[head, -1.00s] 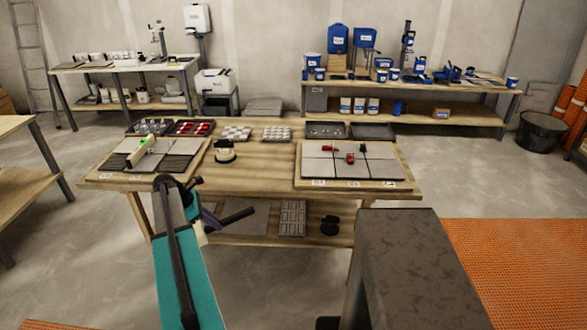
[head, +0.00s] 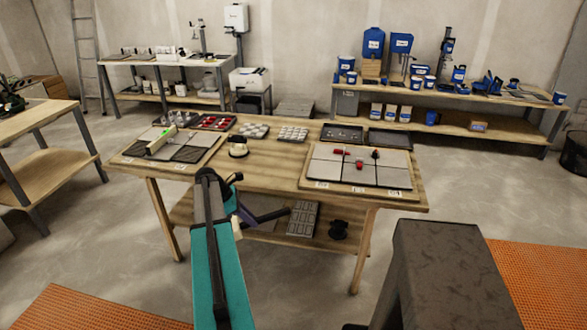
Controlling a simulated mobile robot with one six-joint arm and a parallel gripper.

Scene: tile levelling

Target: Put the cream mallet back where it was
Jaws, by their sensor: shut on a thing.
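My gripper (head: 245,216) is at the end of my arm, low in front of the near edge of the central table (head: 283,184). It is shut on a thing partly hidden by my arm. A small pale cream part (head: 233,229), which I take for the cream mallet, shows beside the wrist, with a dark bar reaching right from it. Which part the jaws grip is too small to tell. A cream-topped, black-based object (head: 238,147) stands on the table between the two tile boards.
The left tile board (head: 119,159) bears a pale bar with a green mark. The right tile board (head: 408,192) bears red and black pieces. Trays (head: 342,133) line the table's back edge. A lower shelf (head: 270,238) holds a grey block. Concrete floor is open at left.

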